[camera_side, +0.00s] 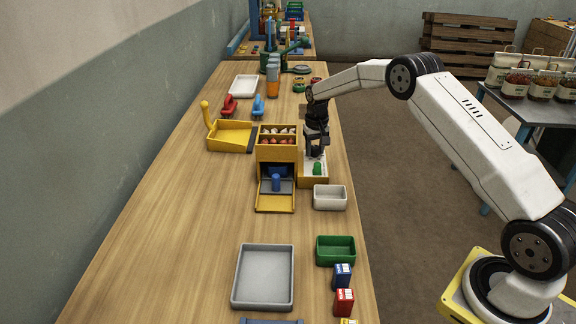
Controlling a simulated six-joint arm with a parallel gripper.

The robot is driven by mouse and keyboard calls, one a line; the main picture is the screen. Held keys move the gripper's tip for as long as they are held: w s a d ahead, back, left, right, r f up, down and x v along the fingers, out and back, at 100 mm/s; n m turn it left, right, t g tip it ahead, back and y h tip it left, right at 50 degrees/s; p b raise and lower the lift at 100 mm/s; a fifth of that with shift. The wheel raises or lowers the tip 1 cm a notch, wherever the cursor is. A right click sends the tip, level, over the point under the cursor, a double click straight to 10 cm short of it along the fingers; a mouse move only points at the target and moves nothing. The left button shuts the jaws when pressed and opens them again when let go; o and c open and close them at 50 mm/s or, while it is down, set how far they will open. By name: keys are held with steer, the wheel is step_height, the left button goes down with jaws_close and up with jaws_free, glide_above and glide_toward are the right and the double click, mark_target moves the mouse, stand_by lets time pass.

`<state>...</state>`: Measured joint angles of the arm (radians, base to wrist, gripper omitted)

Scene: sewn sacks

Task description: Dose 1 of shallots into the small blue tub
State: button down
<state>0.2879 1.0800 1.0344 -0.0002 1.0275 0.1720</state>
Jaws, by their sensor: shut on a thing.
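A yellow dispenser (276,153) stands mid-table, with small red and pale round items (277,138) in its top that could be the shallots. A blue knob (275,182) is at its lower front. My gripper (316,153) points down just right of it, above a yellow-edged white panel (309,178). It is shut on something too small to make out. A green piece (317,168) shows just below the fingertips; I cannot tell whether they touch it. A blue edge (271,321) is cut off at the bottom; I cannot tell whether it is the small blue tub.
A small pale tub (330,197) and green tub (336,250) stand along the right edge. A large grey tray (263,276) lies nearer, with small blue (342,276) and red (344,302) boxes to its right. A yellow scoop-like tray (232,136) is left. The left tabletop is clear.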

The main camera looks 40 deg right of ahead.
mark_target(315, 147)
steer(key=shift+c, duration=1.3)
jaws_free()
steer(key=shift+r, duration=0.1)
steer(key=shift+r, duration=3.85)
steer(key=shift+a, duration=0.1)
steer(key=s+a+r+n+t, duration=0.1)
steer(key=s+a+r+n, duration=0.15)
steer(key=s+a, duration=0.85)
steer(key=s+a+f+n, duration=0.1)
steer(key=s+a, duration=0.2)
steer(key=s, duration=0.6)
steer(key=s+a+f+n+t, duration=0.1)
steer(key=s+a, duration=0.2)
steer(key=s, duration=0.6)
steer(key=shift+s+f+n+t, duration=0.25)
steer(key=shift+s+n+t, duration=0.05)
steer(key=shift+n, duration=0.05)
